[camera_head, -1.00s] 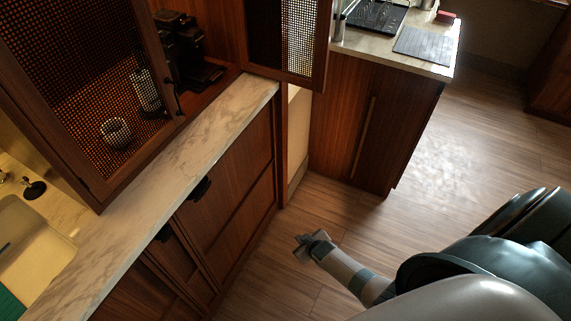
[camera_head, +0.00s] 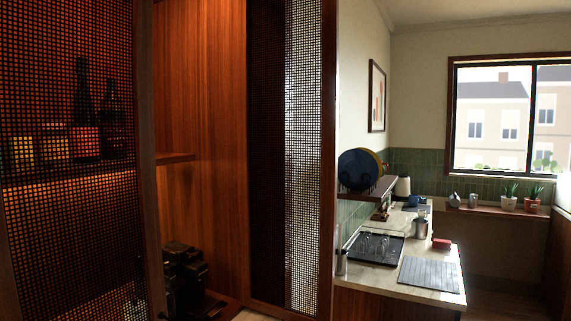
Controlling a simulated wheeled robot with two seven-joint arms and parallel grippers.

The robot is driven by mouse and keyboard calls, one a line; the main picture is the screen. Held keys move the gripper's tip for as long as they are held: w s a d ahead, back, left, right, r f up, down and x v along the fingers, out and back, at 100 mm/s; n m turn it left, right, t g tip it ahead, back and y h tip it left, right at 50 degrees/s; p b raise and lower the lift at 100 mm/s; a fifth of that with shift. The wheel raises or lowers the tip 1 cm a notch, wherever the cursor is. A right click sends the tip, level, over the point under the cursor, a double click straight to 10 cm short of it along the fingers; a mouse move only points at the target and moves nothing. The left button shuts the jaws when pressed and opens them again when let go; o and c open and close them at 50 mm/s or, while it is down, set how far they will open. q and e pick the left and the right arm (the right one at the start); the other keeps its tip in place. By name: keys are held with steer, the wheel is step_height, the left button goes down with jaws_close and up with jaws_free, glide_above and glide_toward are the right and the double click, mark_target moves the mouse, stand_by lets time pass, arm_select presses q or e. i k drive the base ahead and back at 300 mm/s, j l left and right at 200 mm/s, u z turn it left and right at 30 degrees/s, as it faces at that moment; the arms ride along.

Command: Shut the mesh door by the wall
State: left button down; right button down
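A tall wooden cabinet has two mesh doors. The right mesh door (camera_head: 285,150), nearest the pale wall, stands open, with its dark frame edge at the right. The left mesh door (camera_head: 70,150) fills the left side of the view, and bottles on a shelf show through it. Between the doors, the cabinet's bare wooden interior (camera_head: 200,90) is exposed. The bottom of the left door is cut off by the frame. Neither of my grippers is in view.
A black coffee machine (camera_head: 188,280) stands low inside the cabinet. Right of the open door is a counter (camera_head: 400,287) with a black tray (camera_head: 372,250) and a grey mat (camera_head: 429,273). A shelf with plates (camera_head: 358,171) is above it. A window is at the back right.

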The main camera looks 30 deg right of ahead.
mark_target(330, 8)
steer(key=i+l, duration=0.15)
steer(key=l, duration=0.15)
steer(key=i+l+u, duration=0.1)
steer(key=l, duration=0.2)
steer(key=i+l, duration=0.15)
steer(key=l, duration=0.15)
steer(key=i+l+u, duration=0.1)
steer(key=l+u, duration=0.25)
steer(key=l, duration=0.75)
steer(key=l+u, duration=0.35)
steer(key=l, duration=0.75)
steer(key=k+l+u, duration=0.2)
steer(key=l, duration=0.45)
steer(key=k+l+u, duration=0.2)
steer(key=k+l, duration=0.2)
steer(key=l, duration=0.25)
steer(key=k+l+u, duration=0.2)
steer(key=k+l, duration=0.2)
steer(key=l, duration=0.15)
steer(key=k+l+u, duration=0.2)
steer(key=k+l, duration=0.2)
steer(key=l, duration=0.15)
